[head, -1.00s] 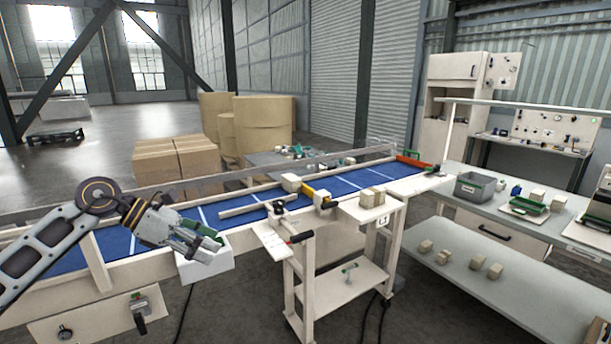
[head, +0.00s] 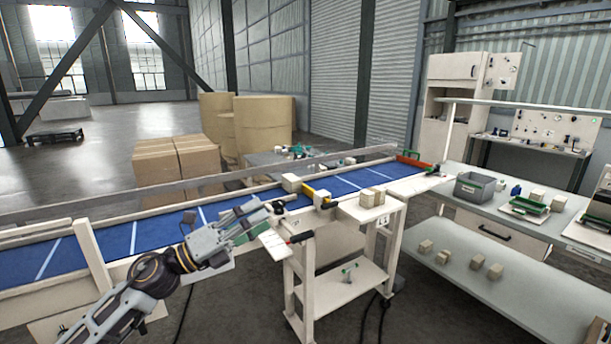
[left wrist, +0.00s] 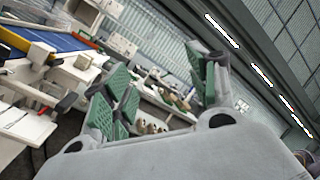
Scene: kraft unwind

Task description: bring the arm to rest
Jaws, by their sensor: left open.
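My left gripper (head: 255,222) is in front of the blue conveyor in the head view, near a small white shelf with a dark handle. Its arm comes up from the lower left. In the left wrist view the gripper (left wrist: 160,95) shows its green finger pads spread apart, with nothing between them. It is open and empty. My right gripper is not in either view.
The blue conveyor (head: 115,238) runs behind the gripper. A grey workbench (head: 455,192) with a grey bin (head: 474,187) is at the right. Open floor lies at the far left.

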